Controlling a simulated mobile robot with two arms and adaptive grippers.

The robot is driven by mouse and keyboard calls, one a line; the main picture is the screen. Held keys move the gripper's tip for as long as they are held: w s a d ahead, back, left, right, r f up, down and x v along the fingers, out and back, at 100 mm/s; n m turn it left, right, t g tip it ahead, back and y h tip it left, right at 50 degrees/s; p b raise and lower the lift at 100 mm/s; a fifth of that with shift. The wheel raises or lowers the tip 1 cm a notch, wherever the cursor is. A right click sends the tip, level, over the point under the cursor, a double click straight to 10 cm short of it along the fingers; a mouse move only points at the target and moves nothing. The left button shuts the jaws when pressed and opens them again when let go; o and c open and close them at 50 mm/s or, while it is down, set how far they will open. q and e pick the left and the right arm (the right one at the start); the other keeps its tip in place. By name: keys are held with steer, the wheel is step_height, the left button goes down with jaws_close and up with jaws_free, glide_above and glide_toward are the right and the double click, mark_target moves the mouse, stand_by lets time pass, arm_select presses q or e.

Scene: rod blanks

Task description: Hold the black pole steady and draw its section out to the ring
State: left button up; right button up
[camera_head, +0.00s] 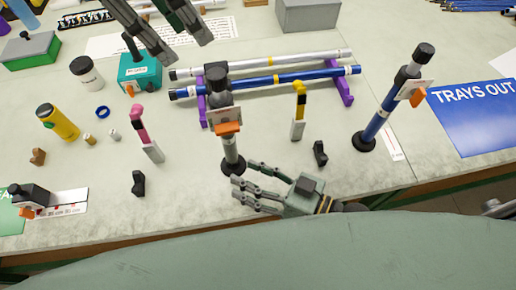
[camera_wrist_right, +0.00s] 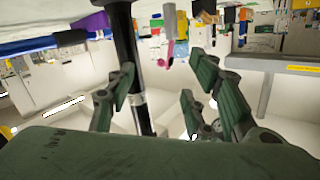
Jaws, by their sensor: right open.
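The black pole (camera_head: 228,105) stands upright in the middle of the bench in the head view, with a dark cap, an orange clip with a white plate, and a grey lower part in a dark foot. It also shows in the right wrist view (camera_wrist_right: 126,45), with a pale band low down, beside the left-hand finger. My right gripper (camera_head: 242,176) is open by the pole's lower end, its fingers pointing at it. Its spread fingers also show in the right wrist view (camera_wrist_right: 160,85). My left gripper (camera_head: 184,52) is open and empty above the back of the bench.
A similar blue pole (camera_head: 378,120) stands at right. Behind, silver and blue rods (camera_head: 290,77) lie on purple rests (camera_head: 345,88). A pink-topped post (camera_head: 148,140), a yellow-topped post (camera_head: 299,115) and small black blocks (camera_head: 320,153) stand nearby. A blue ring (camera_head: 102,112) lies at left.

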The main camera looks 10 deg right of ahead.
mark_target(234, 140)
steer(key=w+r, duration=0.1)
steer(key=w+d+r+n+t, duration=0.1)
steer(key=r, duration=0.1)
steer(key=w+d+r+n, duration=0.1)
steer(key=w, duration=0.1)
steer(key=shift+w+r+t+y, duration=0.1)
steer(key=shift+r+t+y, duration=0.2)
steer(key=shift+r, duration=0.1)
steer(key=x, duration=0.7)
steer(key=shift+a, duration=0.15)
steer(key=shift+w, duration=0.1)
jaws_close()
